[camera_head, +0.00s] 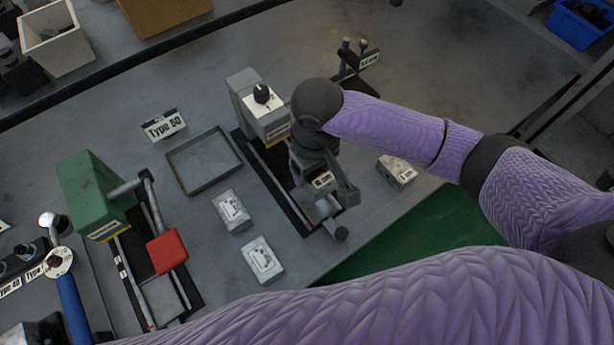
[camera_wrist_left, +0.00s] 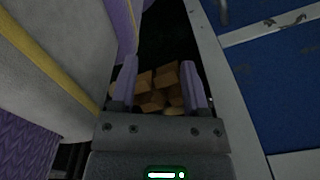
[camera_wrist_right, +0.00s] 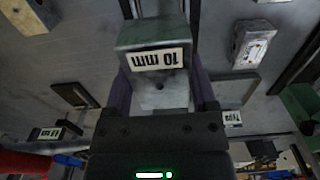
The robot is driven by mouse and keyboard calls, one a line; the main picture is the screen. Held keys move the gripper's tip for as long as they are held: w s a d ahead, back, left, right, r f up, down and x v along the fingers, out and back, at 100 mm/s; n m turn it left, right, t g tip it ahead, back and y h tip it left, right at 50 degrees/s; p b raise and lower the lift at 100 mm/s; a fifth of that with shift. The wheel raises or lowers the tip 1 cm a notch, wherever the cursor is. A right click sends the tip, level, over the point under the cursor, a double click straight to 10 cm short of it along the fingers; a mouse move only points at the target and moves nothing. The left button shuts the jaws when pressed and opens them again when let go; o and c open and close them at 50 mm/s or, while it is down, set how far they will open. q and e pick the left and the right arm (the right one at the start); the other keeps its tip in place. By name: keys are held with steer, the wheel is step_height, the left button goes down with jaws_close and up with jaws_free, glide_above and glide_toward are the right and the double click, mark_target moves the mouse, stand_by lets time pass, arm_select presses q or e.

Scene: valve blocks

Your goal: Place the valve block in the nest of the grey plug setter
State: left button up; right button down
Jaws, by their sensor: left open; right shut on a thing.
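The grey plug setter (camera_head: 244,92) stands mid-table in the head view, with a black knob on top and a dark rail running toward me. My right gripper (camera_head: 325,203) is over the rail's near part. In the right wrist view its fingers (camera_wrist_right: 160,92) are shut on a grey block with a "10 mm" label (camera_wrist_right: 155,45), which I take as the valve block. The gripper hides most of the nest, and I cannot tell if the block touches it. My left gripper (camera_wrist_left: 161,88) is open and empty, outside the head view.
Two white-topped grey blocks (camera_head: 231,211) (camera_head: 262,259) lie left of the rail, another block (camera_head: 397,171) right of it. An empty grey tray (camera_head: 204,160) and a "Type 50" sign (camera_head: 164,126) are farther left. A green machine (camera_head: 94,192) with a red handle (camera_head: 167,251) stands beyond.

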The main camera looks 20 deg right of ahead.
steer(key=f+b, duration=0.1)
steer(key=f, duration=0.2)
steer(key=f+b, duration=0.1)
steer(key=f, duration=0.2)
steer(key=f+b, duration=0.1)
steer(key=f, duration=0.2)
steer(key=shift+s+f+b, duration=0.25)
steer(key=shift+f+b, duration=0.05)
steer(key=shift+b, duration=0.1)
steer(key=shift+r, duration=0.15)
jaws_free()
step_height(320, 180, up, 11)
steer(key=p, duration=0.5)
steer(key=shift+r, duration=0.5)
